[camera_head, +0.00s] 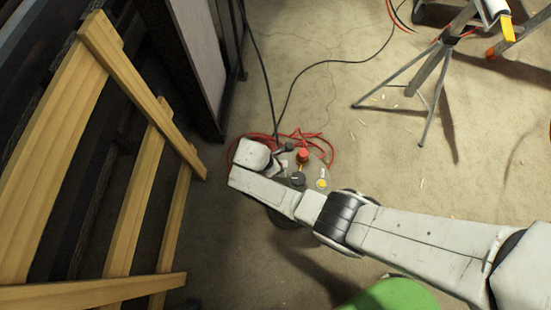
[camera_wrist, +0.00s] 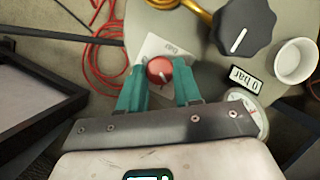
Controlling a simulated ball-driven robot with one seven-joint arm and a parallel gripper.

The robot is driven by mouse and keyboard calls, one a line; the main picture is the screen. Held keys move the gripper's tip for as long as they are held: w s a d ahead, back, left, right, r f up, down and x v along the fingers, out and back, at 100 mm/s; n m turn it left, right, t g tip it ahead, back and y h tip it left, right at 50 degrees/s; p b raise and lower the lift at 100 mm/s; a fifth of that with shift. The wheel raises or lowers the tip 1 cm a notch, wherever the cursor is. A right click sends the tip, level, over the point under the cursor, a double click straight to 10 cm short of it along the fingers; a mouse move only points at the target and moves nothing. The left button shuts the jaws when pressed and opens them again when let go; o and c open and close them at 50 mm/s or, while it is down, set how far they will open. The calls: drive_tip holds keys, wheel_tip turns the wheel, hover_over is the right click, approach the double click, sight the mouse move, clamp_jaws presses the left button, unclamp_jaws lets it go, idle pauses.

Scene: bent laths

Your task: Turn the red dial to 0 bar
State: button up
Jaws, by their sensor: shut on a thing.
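The red dial (camera_wrist: 159,70) sits in front of a white plate in the wrist view, with a pale pointer mark on its face. The plate's text reads "bar"; the rest of it is hidden. The two teal fingers of my gripper (camera_wrist: 160,88) stand on either side of the red dial and are shut on it. A separate tag (camera_wrist: 242,80) reading "0 bar" lies right of the dial, below a large black knob (camera_wrist: 244,32) with a white line. In the head view the red dial (camera_head: 303,155) shows just right of my wrist.
A white cup-like part (camera_wrist: 295,61) and a round gauge (camera_wrist: 250,112) flank the tag. Red hose (camera_head: 325,148) coils around the spot. Wooden laths (camera_head: 140,85) stand at left, a tripod (camera_head: 432,75) at upper right. Floor between is mostly open.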

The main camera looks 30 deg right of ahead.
drive_tip(key=n+p, duration=0.1)
drive_tip(key=n, duration=0.1)
drive_tip(key=n+t+p, duration=0.1)
drive_tip(key=n, duration=0.1)
drive_tip(key=shift+s+r+t, duration=0.1)
drive_tip(key=shift+r+t, duration=0.05)
drive_tip(key=shift+t, duration=0.15)
drive_tip(key=shift+s+n+t+y+p, duration=0.1)
drive_tip(key=shift+n+t+y+p, duration=0.2)
drive_tip(key=shift+n+p, duration=0.45)
drive_tip(key=shift+n, duration=0.45)
drive_tip(key=o, duration=1)
drive_tip(key=shift+o, duration=0.2)
drive_tip(key=p+v, duration=0.5)
drive_tip(key=v, duration=0.5)
drive_tip(key=shift+s+r, duration=0.2)
drive_tip(key=shift+a, duration=0.1)
